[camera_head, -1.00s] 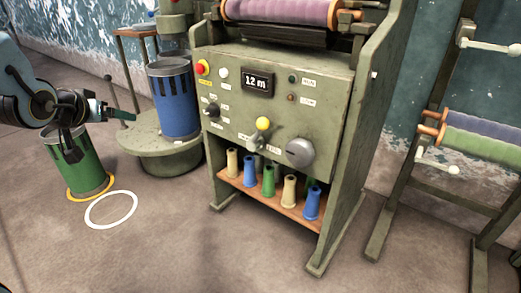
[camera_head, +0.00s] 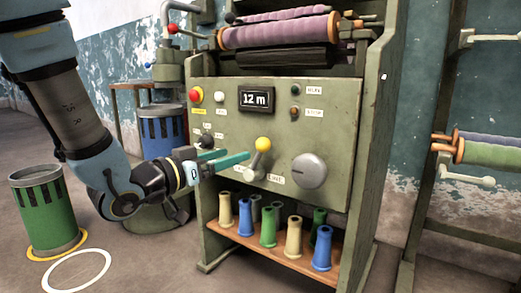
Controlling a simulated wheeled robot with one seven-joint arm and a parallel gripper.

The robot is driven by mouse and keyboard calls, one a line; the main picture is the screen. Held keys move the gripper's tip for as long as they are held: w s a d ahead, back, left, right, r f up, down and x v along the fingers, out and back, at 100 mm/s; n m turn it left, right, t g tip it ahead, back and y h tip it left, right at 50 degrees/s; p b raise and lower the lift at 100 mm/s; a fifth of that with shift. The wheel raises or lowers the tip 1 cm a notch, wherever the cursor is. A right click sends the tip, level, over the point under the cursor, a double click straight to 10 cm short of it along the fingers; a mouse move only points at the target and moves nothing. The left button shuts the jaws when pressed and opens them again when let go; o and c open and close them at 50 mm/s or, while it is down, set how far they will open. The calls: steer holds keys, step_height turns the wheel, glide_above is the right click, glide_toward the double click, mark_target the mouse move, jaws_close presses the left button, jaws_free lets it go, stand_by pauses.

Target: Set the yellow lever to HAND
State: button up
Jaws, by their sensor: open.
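The yellow lever has a round yellow knob (camera_head: 263,144) on a grey stem, low in the middle of the green machine's front panel (camera_head: 222,120). The stem stands nearly upright, its knob leaning slightly right. Small white labels (camera_head: 274,179) sit below it; their words are too small to read surely. My gripper (camera_head: 239,155) comes in from the left, its two teal fingers open and pointing right at the lever. The fingertips are just left of the knob in the picture, apparently apart from it. The exact depth between them is hard to tell.
A grey round dial (camera_head: 309,171) sits right of the lever. A red button (camera_head: 195,95) and a "12 m" display (camera_head: 257,99) are above. Several spools stand on the orange shelf (camera_head: 283,263) below. A green bin (camera_head: 43,210) stands left; a rack (camera_head: 425,210) stands right.

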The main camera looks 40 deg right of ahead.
mark_target(258, 147)
steer(key=d+p, duration=0.1)
steer(key=d, duration=0.2)
steer(key=w+d+p, duration=0.1)
steer(key=d, duration=0.2)
steer(key=d+p, duration=0.1)
steer(key=d, duration=0.2)
steer(key=shift+w+d+f, duration=0.1)
steer(key=shift+w, duration=0.1)
steer(key=shift+d, duration=0.5)
steer(key=shift+w, duration=0.1)
jaws_close()
stand_by(0.8)
